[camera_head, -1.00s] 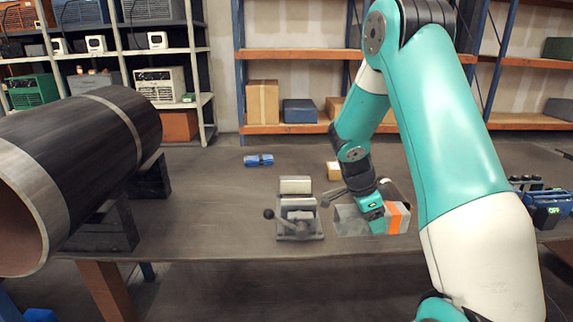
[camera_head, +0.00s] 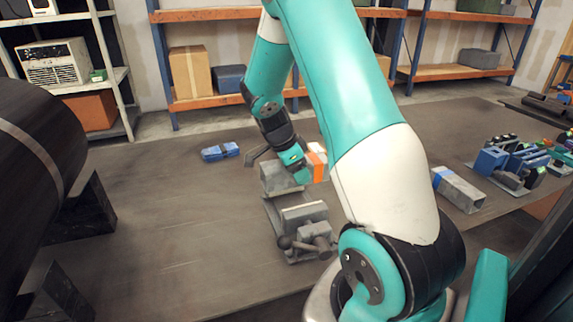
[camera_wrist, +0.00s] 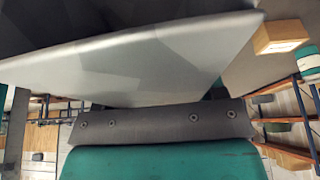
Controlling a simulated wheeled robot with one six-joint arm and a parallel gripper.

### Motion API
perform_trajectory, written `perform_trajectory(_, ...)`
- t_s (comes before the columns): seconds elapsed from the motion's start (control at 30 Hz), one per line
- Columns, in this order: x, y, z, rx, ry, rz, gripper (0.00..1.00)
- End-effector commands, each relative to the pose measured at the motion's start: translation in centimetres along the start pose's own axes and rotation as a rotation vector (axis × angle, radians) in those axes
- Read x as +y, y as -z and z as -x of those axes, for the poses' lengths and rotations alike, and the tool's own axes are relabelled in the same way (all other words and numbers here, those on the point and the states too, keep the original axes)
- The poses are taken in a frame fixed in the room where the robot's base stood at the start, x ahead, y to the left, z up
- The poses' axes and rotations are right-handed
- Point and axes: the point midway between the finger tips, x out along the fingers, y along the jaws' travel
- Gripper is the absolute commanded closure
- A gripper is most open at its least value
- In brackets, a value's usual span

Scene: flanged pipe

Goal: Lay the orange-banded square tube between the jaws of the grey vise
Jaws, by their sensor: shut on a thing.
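The orange-banded square tube (camera_head: 317,166) is held in my gripper (camera_head: 295,167), with its orange band to the right of the fingers and its grey length to the left. The grey vise (camera_head: 304,216) stands on the table, its front jaw and handle towards me. The tube is at the far end of the vise in the head view; it hides the far jaw, and I cannot tell whether it is above the vise or touching it. In the wrist view a large grey surface, apparently the tube (camera_wrist: 140,62), fills the upper middle; the fingertips are not clear there.
A dark pipe (camera_head: 35,150) rests on supports at left. A blue object (camera_head: 220,151) lies behind the vise to the left. A blue-banded square tube (camera_head: 460,188) and several blue tools (camera_head: 510,160) lie at right. The table left of the vise is clear.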

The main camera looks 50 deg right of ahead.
Motion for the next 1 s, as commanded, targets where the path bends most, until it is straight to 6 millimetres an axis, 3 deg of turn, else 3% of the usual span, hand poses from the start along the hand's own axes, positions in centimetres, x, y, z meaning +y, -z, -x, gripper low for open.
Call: perform_trajectory(1.0, 0.0, -3.1, -8.3, 0.000, -0.001, -0.005, 0.77)
